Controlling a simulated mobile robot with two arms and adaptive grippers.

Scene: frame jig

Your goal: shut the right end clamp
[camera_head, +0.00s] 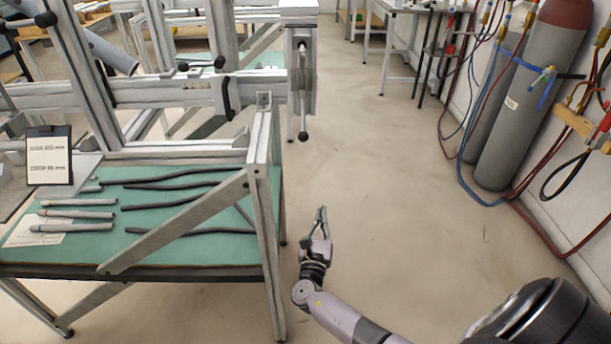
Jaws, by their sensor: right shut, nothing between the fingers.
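The right end clamp (301,75) is a grey metal block at the right end of the jig's horizontal beam. I cannot tell from this view whether the clamp is open or shut. My right gripper (320,214) is shut and empty. It points up the picture over the floor, below the lever in the picture and apart from it. My left gripper is not in view.
The jig frame (265,150) has an upright post and diagonal brace left of my right gripper. Dark and grey tubes (170,203) lie on its green shelf (190,247). Gas cylinders (525,100) with hoses stand at the right wall. The floor (400,180) between is clear.

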